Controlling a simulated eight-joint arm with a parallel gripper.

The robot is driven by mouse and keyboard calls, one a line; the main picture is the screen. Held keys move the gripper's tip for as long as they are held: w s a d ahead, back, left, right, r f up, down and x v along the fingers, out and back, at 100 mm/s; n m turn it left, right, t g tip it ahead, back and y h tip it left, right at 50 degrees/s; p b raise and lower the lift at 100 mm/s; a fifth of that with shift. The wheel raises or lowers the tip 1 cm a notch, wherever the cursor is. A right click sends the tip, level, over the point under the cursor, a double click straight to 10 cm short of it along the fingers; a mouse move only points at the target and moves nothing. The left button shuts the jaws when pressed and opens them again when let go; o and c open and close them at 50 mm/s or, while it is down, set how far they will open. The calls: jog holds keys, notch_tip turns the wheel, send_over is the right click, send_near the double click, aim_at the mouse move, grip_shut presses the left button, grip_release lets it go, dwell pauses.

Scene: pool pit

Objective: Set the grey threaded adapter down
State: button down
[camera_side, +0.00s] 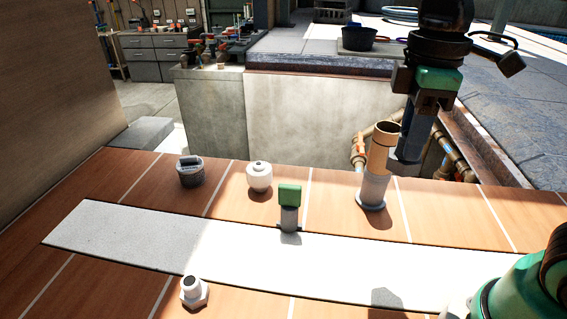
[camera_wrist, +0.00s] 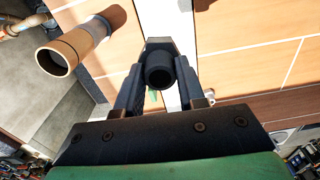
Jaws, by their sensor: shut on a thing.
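My gripper (camera_side: 412,135) hangs in the upper right of the side view, in the air above the right part of the table. In the wrist view my gripper (camera_wrist: 158,85) is shut on the grey threaded adapter (camera_wrist: 160,76). The adapter looks dark there, with a round open end toward the camera and a wider, angular part beyond it. In the side view I cannot make the adapter out clearly against the dark fingers.
A tan pipe on a grey base (camera_side: 380,150) stands close to the left of my gripper. A green-topped grey piece (camera_side: 289,205), a white fitting (camera_side: 259,177), a dark cap (camera_side: 190,171) and a white hex fitting (camera_side: 193,291) stand apart. The pale strip (camera_side: 130,235) has free room.

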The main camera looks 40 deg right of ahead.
jog(key=w+a+f+n, duration=0.1)
jog(key=w+a+f, duration=0.1)
jog(key=w+a, duration=0.5)
jog(key=w+a+f+n, duration=0.1)
jog(key=w+a+f, duration=0.25)
jog(key=w, duration=0.65)
jog(key=w+a+f, duration=0.1)
jog(key=a+f, duration=0.1)
jog(key=f, duration=0.3)
jog(key=w+a+f, duration=0.2)
jog(key=f, duration=0.2)
jog(key=w+a+f, duration=0.1)
jog(key=a+f, duration=0.1)
jog(key=f, duration=0.3)
jog(key=shift+w+f, duration=0.15)
jog(key=shift+f, duration=0.2)
jog(key=shift+f, duration=0.15)
jog(key=c, duration=0.5)
grip_release()
